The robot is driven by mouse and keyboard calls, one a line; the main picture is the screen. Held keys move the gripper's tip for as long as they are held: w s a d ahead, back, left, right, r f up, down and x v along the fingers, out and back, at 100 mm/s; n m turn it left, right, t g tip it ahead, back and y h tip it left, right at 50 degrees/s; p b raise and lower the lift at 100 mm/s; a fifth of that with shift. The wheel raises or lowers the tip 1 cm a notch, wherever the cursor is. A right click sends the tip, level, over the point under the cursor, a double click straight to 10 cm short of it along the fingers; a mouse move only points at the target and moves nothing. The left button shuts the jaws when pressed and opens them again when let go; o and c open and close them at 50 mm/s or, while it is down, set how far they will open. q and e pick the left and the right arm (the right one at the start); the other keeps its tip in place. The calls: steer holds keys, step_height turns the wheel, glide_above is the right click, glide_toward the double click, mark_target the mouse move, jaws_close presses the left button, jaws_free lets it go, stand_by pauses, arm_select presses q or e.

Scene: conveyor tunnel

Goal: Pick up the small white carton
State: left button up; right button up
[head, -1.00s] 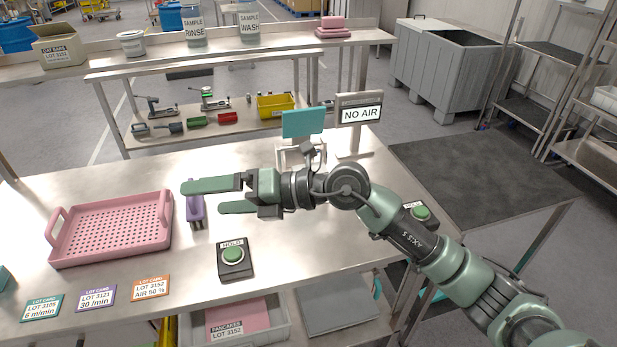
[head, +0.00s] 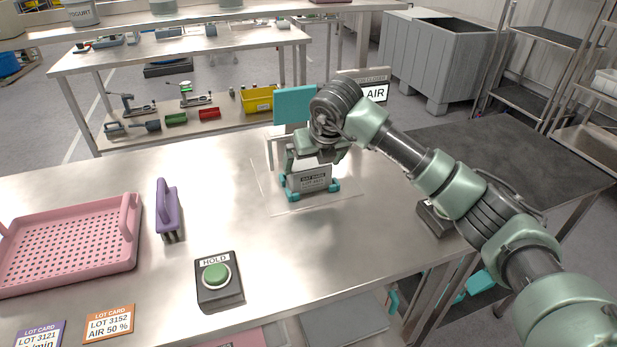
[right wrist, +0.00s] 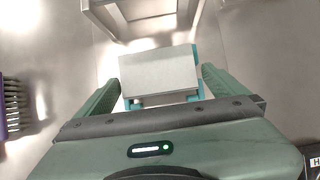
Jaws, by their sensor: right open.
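The small white carton (head: 312,181) stands on the metal table, with a dark printed label on its front. Its pale top shows in the right wrist view (right wrist: 158,72). Teal supports (head: 292,197) sit at its lower corners. My right gripper (head: 314,160) points down over the carton. In the right wrist view its open fingers (right wrist: 160,90) lie on either side of the carton, with a visible gap on the right; contact on the left is unclear. My left gripper is not in view.
A teal panel (head: 294,106) and a sign ending in "AIR" (head: 375,93) stand behind the carton. A black HOLD box with a green button (head: 217,277), a purple-handled brush (head: 167,205) and a pink tray (head: 70,240) are to the left. The front middle of the table is clear.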

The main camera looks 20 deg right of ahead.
mark_target(309, 161)
steer(key=b+x, duration=0.1)
steer(key=x, duration=0.2)
steer(key=shift+w+a+f, duration=0.1)
steer(key=shift+a+f, duration=0.05)
steer(key=shift+w+f, duration=0.2)
steer(key=c, duration=1.3)
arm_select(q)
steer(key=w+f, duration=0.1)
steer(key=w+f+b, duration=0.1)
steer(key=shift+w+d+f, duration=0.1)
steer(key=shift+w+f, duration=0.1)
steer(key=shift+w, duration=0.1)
arm_select(e)
step_height(309, 161, up, 20)
steer(key=shift+r, duration=0.1)
